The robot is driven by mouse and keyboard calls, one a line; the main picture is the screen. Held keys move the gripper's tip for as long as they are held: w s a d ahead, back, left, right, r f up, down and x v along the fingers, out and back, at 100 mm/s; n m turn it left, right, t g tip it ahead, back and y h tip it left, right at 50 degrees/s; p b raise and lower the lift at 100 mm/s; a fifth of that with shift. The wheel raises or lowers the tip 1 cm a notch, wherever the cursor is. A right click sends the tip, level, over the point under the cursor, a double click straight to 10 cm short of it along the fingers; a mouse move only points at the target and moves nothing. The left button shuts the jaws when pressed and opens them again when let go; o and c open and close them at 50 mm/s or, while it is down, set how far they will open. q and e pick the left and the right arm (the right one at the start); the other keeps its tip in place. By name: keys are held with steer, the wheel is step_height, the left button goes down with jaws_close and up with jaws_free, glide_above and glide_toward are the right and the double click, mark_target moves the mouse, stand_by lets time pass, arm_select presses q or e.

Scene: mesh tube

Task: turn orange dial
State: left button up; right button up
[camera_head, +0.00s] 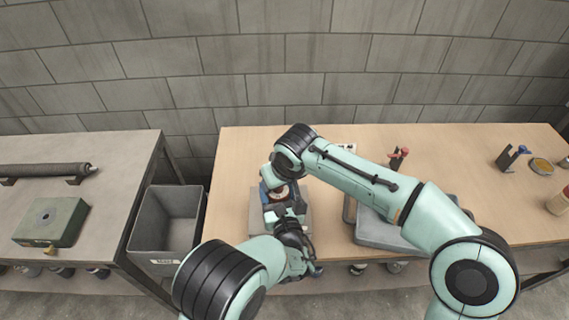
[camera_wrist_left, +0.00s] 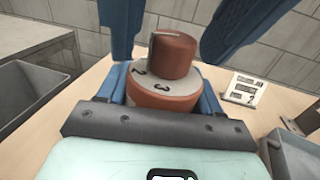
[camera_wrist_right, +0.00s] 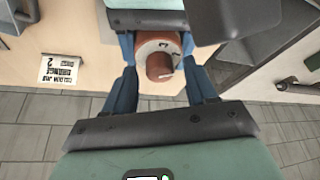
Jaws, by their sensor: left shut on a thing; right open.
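The orange dial has a brown-orange knob (camera_wrist_left: 172,56) with a pale pointer line, standing on a round base (camera_wrist_left: 160,92) with a grey numbered face. In the right wrist view the knob (camera_wrist_right: 160,67) points toward the camera's fingers. My left gripper (camera_wrist_left: 160,88) is shut on the base, a blue finger on each side. My right gripper (camera_wrist_right: 160,92) is open, its fingers on either side of the knob with visible gaps. In the head view both grippers meet at the dial (camera_head: 279,196), which is mostly hidden by my arms.
A grey tray (camera_head: 375,236) is to the right on the wooden table. A printed card (camera_wrist_left: 243,90) stands behind. A grey bin (camera_head: 165,226) sits left of the table, beside a bench with a green box (camera_head: 50,222).

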steer(key=shift+a+m+h, duration=0.1)
steer(key=shift+m+h, duration=0.3)
steer(key=shift+m, duration=0.6)
steer(key=v, duration=1.2)
arm_select(q)
steer(key=o, duration=1.2)
steer(key=shift+s, duration=0.1)
